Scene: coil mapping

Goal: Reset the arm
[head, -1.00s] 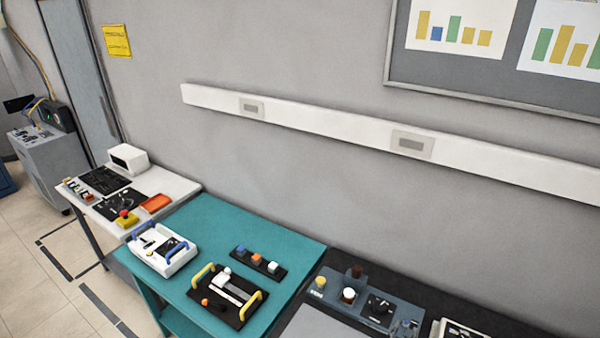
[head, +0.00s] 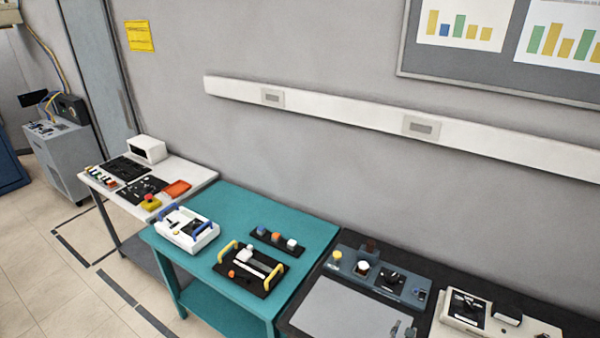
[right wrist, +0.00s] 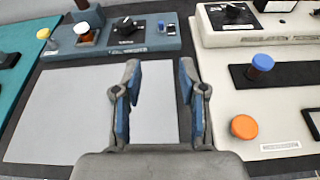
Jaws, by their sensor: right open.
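My right gripper (right wrist: 159,66) shows in the right wrist view with its two blue-padded fingers apart and nothing between them. It is over the light grey mat (right wrist: 75,110) on the dark table, and the pale panel is to its right. In the head view only the tips of the right gripper (head: 404,330) show, at the bottom edge by the mat's right side. My left gripper is in neither view.
A blue-grey control box (head: 375,275) stands behind the mat. A pale panel (head: 470,315) is to the right. The teal table (head: 210,265) holds a white box (head: 187,230) and a black board (head: 250,270) with yellow handles. A white table (head: 195,184) stands farther left.

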